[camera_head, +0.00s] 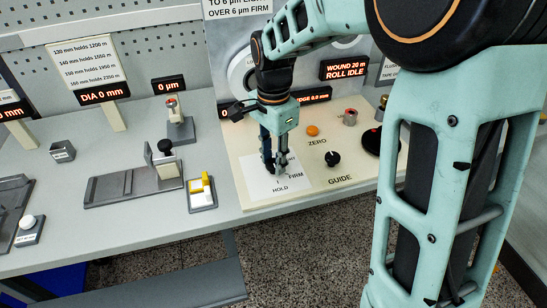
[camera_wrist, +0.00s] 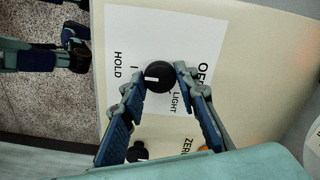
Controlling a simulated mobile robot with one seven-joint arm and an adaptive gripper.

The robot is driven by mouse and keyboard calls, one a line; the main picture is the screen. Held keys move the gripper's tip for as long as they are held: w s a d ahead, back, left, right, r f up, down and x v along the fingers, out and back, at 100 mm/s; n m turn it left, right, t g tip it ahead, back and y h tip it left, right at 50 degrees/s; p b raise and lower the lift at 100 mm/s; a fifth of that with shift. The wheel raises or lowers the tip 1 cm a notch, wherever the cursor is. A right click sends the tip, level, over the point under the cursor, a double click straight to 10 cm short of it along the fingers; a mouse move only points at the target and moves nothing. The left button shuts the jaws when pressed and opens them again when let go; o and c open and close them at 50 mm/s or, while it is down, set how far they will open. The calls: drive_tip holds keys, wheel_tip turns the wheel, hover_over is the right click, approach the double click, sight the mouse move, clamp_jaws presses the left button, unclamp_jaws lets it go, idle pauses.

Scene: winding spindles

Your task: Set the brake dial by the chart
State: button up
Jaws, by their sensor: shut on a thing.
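The brake dial (camera_wrist: 160,70) is a round black knob with a white line, on a white label card (camera_wrist: 180,30) lettered OFF, LIGHT and HOLD. In the wrist view its white line points left, toward the HOLD side. FIRM shows in the head view. My gripper (camera_wrist: 160,79) is shut on the dial, one fingertip on each side. In the head view my gripper (camera_head: 269,166) points down and hides most of the dial.
The panel (camera_head: 228,150) also has a black GUIDE knob (camera_head: 333,159), an orange ZERO button (camera_head: 313,131) and a red-topped part (camera_head: 350,117). A display (camera_head: 344,70) reads "WOUND 20 m ROLL IDLE". A gauge stand (camera_head: 180,130) and a slide fixture (camera_head: 130,186) stand left.

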drive_tip(key=shift+n, duration=0.3)
drive_tip(key=n+p, duration=0.1)
drive_tip(key=n, duration=0.1)
drive_tip(key=shift+r+n, duration=0.1)
drive_tip(key=shift+n, duration=0.3)
drive_tip(key=n+p, duration=0.1)
drive_tip(key=n, duration=0.2)
drive_tip(key=shift+n, duration=0.3)
drive_tip(key=n+p, duration=0.2)
drive_tip(key=n, duration=0.4)
drive_tip(key=n+p, duration=0.2)
drive_tip(key=n, duration=0.3)
drive_tip(key=shift+n, duration=0.4)
drive_tip(key=n+p, duration=0.1)
drive_tip(key=n, duration=0.3)
drive_tip(key=shift+n+p, duration=0.4)
drive_tip(key=o, duration=1.1)
